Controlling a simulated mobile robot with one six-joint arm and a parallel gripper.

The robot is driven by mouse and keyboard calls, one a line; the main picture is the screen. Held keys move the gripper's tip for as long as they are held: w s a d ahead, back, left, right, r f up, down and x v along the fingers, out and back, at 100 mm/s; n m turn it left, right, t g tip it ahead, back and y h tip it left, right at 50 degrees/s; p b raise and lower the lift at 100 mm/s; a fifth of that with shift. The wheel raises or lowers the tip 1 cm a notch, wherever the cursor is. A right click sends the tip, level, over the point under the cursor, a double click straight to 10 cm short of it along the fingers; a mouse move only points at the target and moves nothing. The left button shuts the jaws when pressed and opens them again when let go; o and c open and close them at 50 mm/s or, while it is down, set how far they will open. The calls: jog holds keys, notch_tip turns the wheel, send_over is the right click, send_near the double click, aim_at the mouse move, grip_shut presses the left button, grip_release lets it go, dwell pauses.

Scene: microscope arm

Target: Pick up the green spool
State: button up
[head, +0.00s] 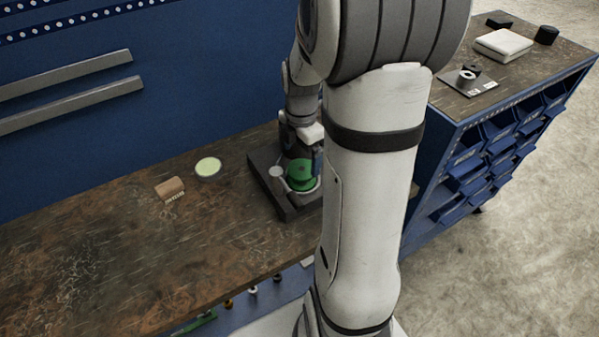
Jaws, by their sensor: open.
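The green spool (302,177) sits on a dark base (264,181) on the wooden workbench, near the middle of the head view. My gripper (304,148) is at the lower end of my far arm links, just above the spool. It looks open, with nothing seen held in it. The fingers are small and dark, and I cannot tell whether they touch the spool.
A pale green round dish (208,167) and a wooden brush (170,188) lie left of the base. The bench (90,240) is clear at left. A blue wall (200,70) stands behind. At right is a blue drawer cabinet (455,170) with small items on top.

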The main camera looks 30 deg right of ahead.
aim_at(302, 168)
jog(key=f, duration=0.5)
jog(key=shift+s+f+p, duration=0.25)
jog(key=shift+p, duration=0.15)
jog(key=c, duration=1.1)
